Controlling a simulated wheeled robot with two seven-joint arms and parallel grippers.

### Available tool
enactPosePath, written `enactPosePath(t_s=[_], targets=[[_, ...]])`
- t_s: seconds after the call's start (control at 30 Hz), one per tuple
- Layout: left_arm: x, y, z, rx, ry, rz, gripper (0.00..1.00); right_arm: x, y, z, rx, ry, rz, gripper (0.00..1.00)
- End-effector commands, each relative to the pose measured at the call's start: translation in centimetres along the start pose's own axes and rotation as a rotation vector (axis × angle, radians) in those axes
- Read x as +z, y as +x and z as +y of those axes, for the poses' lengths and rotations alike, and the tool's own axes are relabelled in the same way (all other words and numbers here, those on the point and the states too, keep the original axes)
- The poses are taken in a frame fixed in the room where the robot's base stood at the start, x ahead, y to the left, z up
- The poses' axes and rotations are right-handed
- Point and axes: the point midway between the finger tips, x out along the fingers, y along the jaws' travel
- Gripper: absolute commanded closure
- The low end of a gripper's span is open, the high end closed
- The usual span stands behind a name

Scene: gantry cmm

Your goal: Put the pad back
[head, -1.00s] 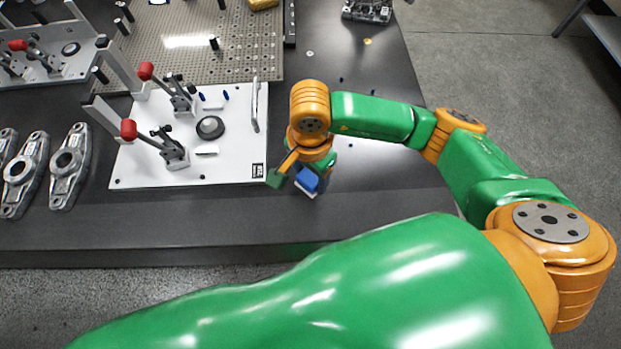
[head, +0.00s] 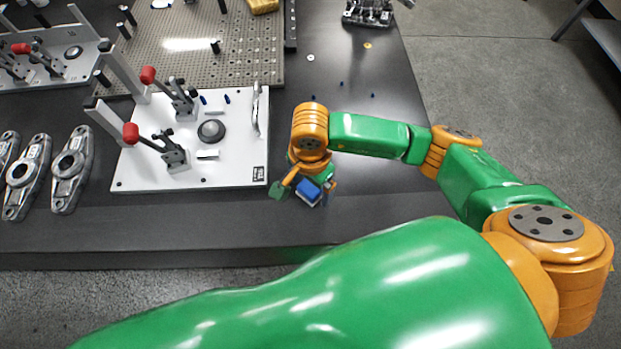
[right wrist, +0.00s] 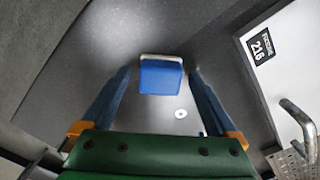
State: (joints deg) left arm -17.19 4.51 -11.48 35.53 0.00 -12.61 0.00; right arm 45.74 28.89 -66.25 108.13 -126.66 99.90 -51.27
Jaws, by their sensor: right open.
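The pad (head: 308,191) is a small blue block with a pale base, on the dark table near its front edge, right of the white fixture plate. It also shows in the right wrist view (right wrist: 161,77), between the fingertips or just beyond them. My right gripper (right wrist: 159,74) is open, with a gap on each side of the pad; I cannot tell how far the tips are above the table. In the head view my right gripper (head: 306,187) partly covers the pad. My left gripper is not in view.
The white fixture plate (head: 236,171) with red-handled clamps (head: 131,133) is just left of my right gripper. Metal arms (head: 71,168) lie at the far left. A perforated plate (head: 250,60) is behind. Small screws and washers (head: 311,57) dot the otherwise clear table at right.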

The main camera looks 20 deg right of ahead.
Motion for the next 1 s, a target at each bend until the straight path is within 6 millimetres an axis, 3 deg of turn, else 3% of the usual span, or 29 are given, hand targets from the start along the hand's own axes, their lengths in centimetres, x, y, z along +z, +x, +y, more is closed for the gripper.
enactPosePath(t_s=[0.5, 0.63, 1.0], targets=[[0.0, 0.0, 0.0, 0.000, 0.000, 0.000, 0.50, 0.0, -11.4, -0.1, -0.005, -0.001, 0.002, 0.06], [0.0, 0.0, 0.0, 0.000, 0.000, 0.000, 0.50, 0.0, -12.2, 0.0, -0.001, 0.000, 0.001, 0.06], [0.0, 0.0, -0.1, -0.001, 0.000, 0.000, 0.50, 0.0, -12.2, 0.0, 0.000, 0.000, 0.000, 0.06]])
